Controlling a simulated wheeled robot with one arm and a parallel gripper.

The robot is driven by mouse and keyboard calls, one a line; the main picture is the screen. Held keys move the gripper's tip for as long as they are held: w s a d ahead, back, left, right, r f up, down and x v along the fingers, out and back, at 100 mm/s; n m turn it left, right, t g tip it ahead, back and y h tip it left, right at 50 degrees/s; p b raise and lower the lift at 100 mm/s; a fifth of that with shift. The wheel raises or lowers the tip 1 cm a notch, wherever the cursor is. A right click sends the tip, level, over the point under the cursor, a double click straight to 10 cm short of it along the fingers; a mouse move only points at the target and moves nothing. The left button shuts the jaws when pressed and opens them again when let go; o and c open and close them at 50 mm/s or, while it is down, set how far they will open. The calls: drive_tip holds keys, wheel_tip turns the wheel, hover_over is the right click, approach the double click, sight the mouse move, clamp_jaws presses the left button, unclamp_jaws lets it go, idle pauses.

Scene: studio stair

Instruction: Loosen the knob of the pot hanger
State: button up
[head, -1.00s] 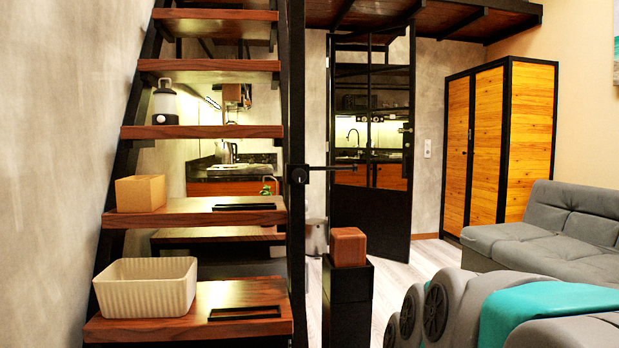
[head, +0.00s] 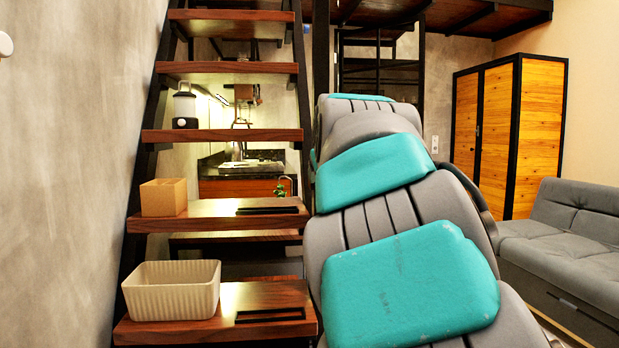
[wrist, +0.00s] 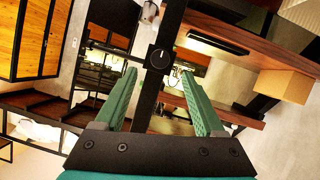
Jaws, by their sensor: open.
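The knob (wrist: 160,58) of the pot hanger is a round black disc with a small light mark, seen in the wrist view. It sits on a dark post (wrist: 145,105), with a thin dark bar (wrist: 110,49) running out to its left. My gripper (wrist: 158,75) is open, its two green fingers on either side of the post in the picture. The knob shows between and just beyond the fingertips. Nothing is held, and I see no contact. In the head view my raised arm hides the knob and my gripper.
The wooden stairs (head: 220,207) carry a cardboard box (head: 163,198), a ribbed beige bin (head: 170,290) and a lantern (head: 185,108). A grey sofa (head: 560,240) and a wooden wardrobe (head: 495,140) stand at the right. The box also shows in the wrist view (wrist: 283,87).

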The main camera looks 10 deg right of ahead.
drive_tip(key=p+x, duration=0.1)
drive_tip(key=x, duration=0.6)
drive_tip(key=shift+w, duration=0.4)
drive_tip(key=shift+c, duration=0.3)
clamp_jaws()
